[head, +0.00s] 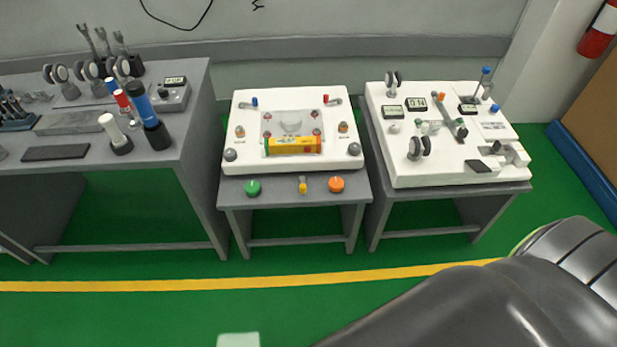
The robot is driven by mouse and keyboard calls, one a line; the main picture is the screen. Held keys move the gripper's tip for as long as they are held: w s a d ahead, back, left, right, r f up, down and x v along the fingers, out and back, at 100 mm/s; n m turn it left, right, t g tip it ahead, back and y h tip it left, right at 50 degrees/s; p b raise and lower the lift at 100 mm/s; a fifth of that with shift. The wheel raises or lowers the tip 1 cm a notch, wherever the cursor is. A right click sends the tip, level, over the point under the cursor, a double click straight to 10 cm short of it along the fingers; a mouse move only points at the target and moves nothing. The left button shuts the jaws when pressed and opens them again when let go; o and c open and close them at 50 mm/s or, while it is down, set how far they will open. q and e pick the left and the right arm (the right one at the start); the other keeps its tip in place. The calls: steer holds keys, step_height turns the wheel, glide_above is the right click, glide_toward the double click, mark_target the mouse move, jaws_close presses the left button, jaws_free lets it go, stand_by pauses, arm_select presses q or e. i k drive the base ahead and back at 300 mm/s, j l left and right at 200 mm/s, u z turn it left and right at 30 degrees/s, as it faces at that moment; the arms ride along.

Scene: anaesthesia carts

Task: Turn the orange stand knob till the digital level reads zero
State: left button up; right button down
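A small orange knob (441,97) stands on the white board (400,170) of the right-hand table. A larger round orange button or knob (336,184) sits on the front ledge of the middle table. Small digital displays are on the right board: one at its left (389,112), one beside it (416,104), and one further right (467,110). Their digits are too small to read, and I cannot tell which is the level. Neither of my grippers is in view; a dark arm link of mine fills the lower right.
The middle table (295,188) carries a white panel (240,105) with a yellow-orange bar (293,146), a green button (252,188) and a small yellow piece (302,186). The left table (190,130) holds tools and upright cylinders. Green floor in front is open, crossed by a yellow line (300,281).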

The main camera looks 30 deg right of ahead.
mark_target(335, 184)
steer(key=k+j+z, duration=0.4)
steer(key=k+z, duration=0.4)
steer(key=k+j, duration=0.05)
